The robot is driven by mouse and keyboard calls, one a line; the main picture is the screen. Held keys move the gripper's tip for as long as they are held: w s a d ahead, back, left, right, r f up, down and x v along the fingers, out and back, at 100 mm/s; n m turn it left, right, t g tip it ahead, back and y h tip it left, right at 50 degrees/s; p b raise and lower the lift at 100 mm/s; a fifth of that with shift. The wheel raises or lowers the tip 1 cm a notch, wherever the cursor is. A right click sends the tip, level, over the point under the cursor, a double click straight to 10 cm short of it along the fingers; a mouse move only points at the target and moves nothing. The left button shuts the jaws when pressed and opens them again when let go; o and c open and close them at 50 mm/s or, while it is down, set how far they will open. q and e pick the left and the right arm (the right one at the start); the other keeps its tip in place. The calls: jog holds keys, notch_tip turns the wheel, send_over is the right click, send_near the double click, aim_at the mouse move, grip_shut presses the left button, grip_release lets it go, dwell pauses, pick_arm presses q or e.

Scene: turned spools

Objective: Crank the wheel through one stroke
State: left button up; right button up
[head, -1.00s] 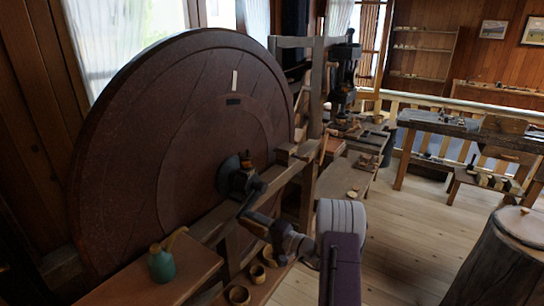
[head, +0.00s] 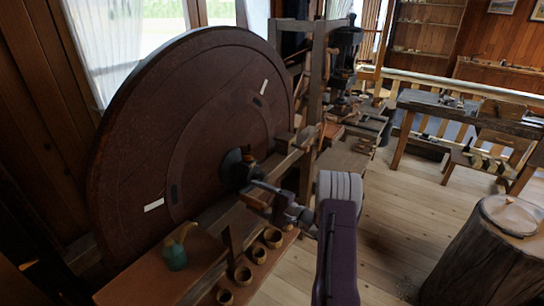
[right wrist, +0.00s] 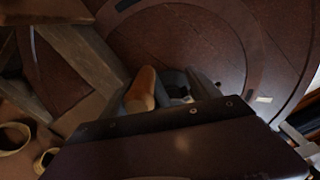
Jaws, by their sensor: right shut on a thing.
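The big dark red-brown wheel (head: 205,85) stands upright at the left of the head view, with a dark hub (head: 233,168) at its middle. White and dark marks show on its face. My right gripper (head: 262,193) is in front of the hub, shut on the crank handle. In the right wrist view, the rounded wooden handle (right wrist: 141,88) shows between the fingers of this gripper (right wrist: 165,92), with the wheel (right wrist: 190,45) behind. Much of the crank is hidden by the gripper. My left gripper is not in view.
A wooden frame (head: 313,110) stands beside the wheel. A green jug (head: 174,255) sits on a bench at lower left, near several small wooden bowls (head: 243,275). A round stump (head: 480,265) stands at right. Floor between stump and benches (head: 400,215) is clear.

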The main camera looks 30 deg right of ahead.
jog(key=w+d+r+m+p, duration=0.3)
jog(key=d+r+m+p, duration=0.2)
jog(key=d+r+m, duration=0.3)
jog(key=shift+w+d+r+m, duration=0.2)
jog(key=shift+d+r+m, duration=0.2)
jog(key=shift+r+m, duration=0.5)
jog(key=shift+f, duration=0.3)
jog(key=shift+a+f, duration=0.1)
jog(key=v, duration=1.1)
jog(key=shift+s, duration=0.15)
